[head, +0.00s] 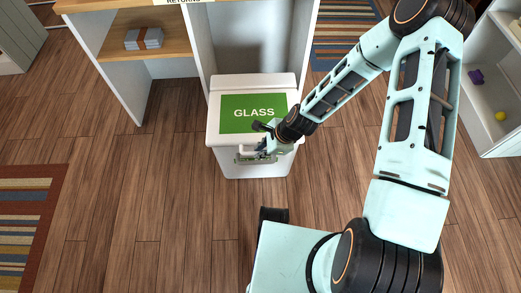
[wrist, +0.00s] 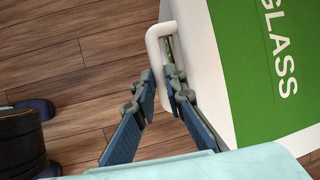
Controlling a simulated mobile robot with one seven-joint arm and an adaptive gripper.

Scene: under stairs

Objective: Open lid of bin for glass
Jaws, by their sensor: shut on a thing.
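The white bin for glass (head: 229,168) stands on the floor in the head view. Its lid (head: 214,118) has a green panel marked GLASS and looks down on the bin. A white bar handle (wrist: 154,46) sticks out from the lid's front edge in the wrist view. My fingers and wrist hide part of the handle in the head view.
A wooden shelf unit (head: 118,40) with a small stack (head: 144,38) on it stands behind the bin at left. A white shelf (head: 495,95) with small objects is at far right. Striped rugs lie at left (head: 28,225) and behind. The floor before the bin is clear at left.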

